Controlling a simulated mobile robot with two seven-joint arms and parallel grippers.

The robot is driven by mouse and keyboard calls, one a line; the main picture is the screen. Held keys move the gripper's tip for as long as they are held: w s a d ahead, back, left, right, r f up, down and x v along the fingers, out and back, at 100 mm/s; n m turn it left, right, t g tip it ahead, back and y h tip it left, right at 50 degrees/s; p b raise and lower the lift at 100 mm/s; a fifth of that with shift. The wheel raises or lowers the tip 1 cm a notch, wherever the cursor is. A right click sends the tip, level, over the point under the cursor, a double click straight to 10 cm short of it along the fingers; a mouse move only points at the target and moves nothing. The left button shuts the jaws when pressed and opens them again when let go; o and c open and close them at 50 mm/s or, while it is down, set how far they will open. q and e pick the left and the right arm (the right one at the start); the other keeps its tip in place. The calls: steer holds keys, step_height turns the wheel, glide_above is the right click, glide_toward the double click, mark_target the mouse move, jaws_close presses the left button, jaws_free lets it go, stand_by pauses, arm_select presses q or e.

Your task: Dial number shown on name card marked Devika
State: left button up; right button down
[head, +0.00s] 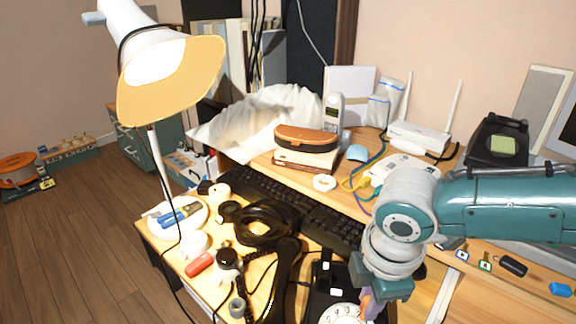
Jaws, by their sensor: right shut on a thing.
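A black rotary phone (322,292) stands at the bottom of the head view, with part of its white dial (342,314) showing and the rest cut off by the frame. A long black handset-like piece (284,275) lies on the desk to its left. My right gripper (378,291) is over the phone's right side, shut on a small purplish thing (368,304) that is mostly hidden. I cannot tell whether that thing touches the dial. No name card marked Devika can be read. My left gripper is not in view.
The wooden desk is crowded. A lamp (170,62) rises at the left, beside a plate (161,230) of tools. A dark keyboard (325,220), black coiled cable (262,222) and red object (199,264) lie near the phone. Small keys (485,262) lie right of my arm.

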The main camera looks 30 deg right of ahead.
steer(key=shift+s+d+p, duration=0.1)
steer(key=shift+s+p, duration=0.3)
steer(key=shift+s+f, duration=0.2)
steer(key=shift+s, duration=0.1)
steer(key=shift+s+f+p, duration=0.15)
steer(key=shift+s+p, duration=0.2)
steer(key=shift+s+f, duration=0.1)
steer(key=shift+s+a, duration=0.1)
steer(key=shift+a, duration=0.15)
steer(key=shift+s+a+f, duration=0.25)
steer(key=shift+s+a, duration=0.05)
steer(key=shift+s, duration=0.05)
steer(key=shift+p, duration=0.3)
